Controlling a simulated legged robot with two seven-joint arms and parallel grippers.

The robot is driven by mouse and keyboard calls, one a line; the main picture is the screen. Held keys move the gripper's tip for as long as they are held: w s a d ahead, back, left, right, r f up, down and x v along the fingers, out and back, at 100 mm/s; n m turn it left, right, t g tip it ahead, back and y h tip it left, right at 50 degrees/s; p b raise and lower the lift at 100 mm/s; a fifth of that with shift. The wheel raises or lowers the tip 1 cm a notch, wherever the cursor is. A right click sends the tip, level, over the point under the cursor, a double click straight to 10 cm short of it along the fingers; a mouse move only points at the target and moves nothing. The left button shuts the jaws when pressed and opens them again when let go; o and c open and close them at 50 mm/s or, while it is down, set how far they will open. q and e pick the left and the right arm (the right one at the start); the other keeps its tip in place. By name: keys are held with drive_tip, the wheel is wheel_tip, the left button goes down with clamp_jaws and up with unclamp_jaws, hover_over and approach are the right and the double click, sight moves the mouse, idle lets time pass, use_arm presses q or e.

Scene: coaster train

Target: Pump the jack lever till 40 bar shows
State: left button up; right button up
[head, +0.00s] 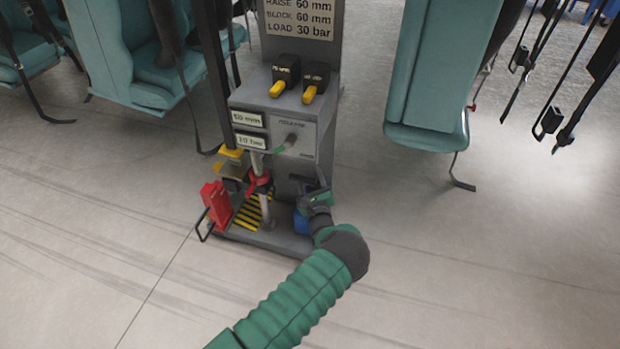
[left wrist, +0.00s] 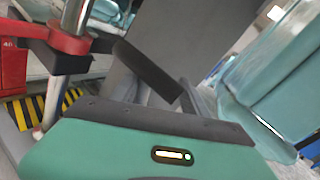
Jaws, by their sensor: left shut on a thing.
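The grey jack stand (head: 322,140) stands on the floor at the middle of the head view. Its upper readout (head: 250,119) seems to show 50 mm. Its lower readout (head: 250,141) looks like 10 bar, though the digits are small. My left gripper (head: 319,186) is low at the stand's right side, shut on what looks like the jack lever; the grip itself is mostly hidden. In the left wrist view a dark bar (left wrist: 150,70) runs past the green gripper body. My right gripper is out of view.
The front floor is clear.

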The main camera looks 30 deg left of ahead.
use_arm(q)
clamp_jaws()
drive_tip(key=shift+s+f, duration=0.1)
drive_tip(key=shift+f, duration=0.05)
drive_tip(key=s+d+f+n+t+y+b, duration=0.1)
drive_tip(key=s+f+n+t+y+b, duration=0.1)
drive_tip(key=s+f+b, duration=0.5)
drive_tip(key=shift+s+d+f+n+y, duration=0.35)
drive_tip(key=shift+f+y, duration=0.45)
drive_tip(key=shift+f, duration=1.05)
drive_tip(key=shift+w+a, duration=0.1)
drive_tip(key=shift+a, duration=0.05)
drive_tip(key=o, duration=0.6)
unclamp_jaws()
drive_tip(key=shift+c, duration=0.2)
drive_tip(key=o, duration=0.3)
drive_tip(key=shift+r+t, duration=0.1)
drive_tip(key=shift+t, duration=0.2)
